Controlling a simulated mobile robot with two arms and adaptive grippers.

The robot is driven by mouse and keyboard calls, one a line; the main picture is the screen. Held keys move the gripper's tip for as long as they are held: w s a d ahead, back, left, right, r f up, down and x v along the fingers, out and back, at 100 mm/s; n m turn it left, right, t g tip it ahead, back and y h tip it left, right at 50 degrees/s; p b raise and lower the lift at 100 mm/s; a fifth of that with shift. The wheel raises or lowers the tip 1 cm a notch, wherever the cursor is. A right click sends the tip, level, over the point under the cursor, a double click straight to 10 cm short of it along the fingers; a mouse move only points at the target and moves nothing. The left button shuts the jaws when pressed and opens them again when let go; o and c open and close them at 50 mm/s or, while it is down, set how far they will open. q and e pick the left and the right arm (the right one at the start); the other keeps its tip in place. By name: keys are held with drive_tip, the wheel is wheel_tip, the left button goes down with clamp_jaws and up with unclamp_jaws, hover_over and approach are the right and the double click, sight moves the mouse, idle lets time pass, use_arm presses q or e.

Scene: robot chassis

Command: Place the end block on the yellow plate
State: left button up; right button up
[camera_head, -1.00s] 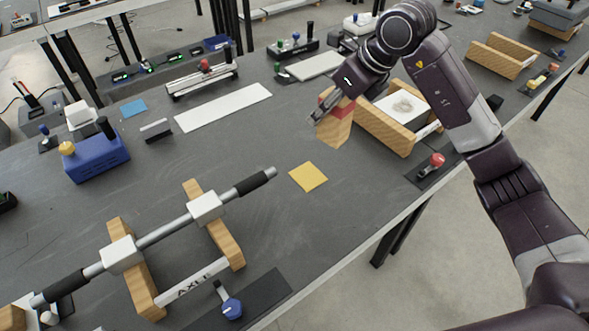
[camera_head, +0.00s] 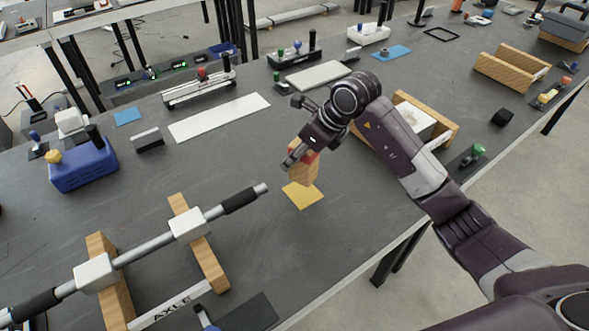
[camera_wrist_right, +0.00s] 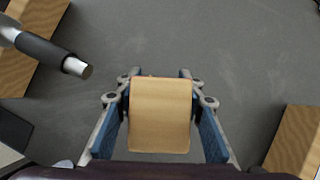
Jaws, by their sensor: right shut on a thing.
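The end block is a tan wooden block (camera_head: 303,170) with a red patch near its top. My right gripper (camera_head: 303,156) is shut on it and holds it upright. In the right wrist view the block (camera_wrist_right: 160,115) sits between the blue finger pads of the right gripper (camera_wrist_right: 168,125). The yellow plate (camera_head: 306,197) lies flat on the dark table, just below the block in the head view. The block covers part of the plate's far edge; I cannot tell exactly how high above it the block is. The plate is not visible in the wrist view. My left gripper is not in view.
A steel axle (camera_head: 150,246) with black grips rests on wooden stands at the left front. A wooden-sided tray (camera_head: 440,130) stands behind the right arm. A white strip (camera_head: 220,117) lies at the back. The table around the plate is clear.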

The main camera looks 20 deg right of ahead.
sight(295, 172)
wheel_tip(295, 172, down, 2)
drive_tip(key=shift+f, duration=0.1)
wheel_tip(295, 172, down, 4)
drive_tip(key=shift+r+p, duration=0.15)
drive_tip(key=shift+p, duration=0.15)
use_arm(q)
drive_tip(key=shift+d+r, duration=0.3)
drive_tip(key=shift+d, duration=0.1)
use_arm(e)
drive_tip(key=o, duration=0.9)
drive_tip(key=shift+f, duration=0.2)
drive_tip(key=shift+c, duration=0.2)
drive_tip(key=o, duration=0.4)
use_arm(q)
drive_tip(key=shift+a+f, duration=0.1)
use_arm(e)
drive_tip(key=shift+o, duration=0.2)
drive_tip(key=shift+r, duration=0.1)
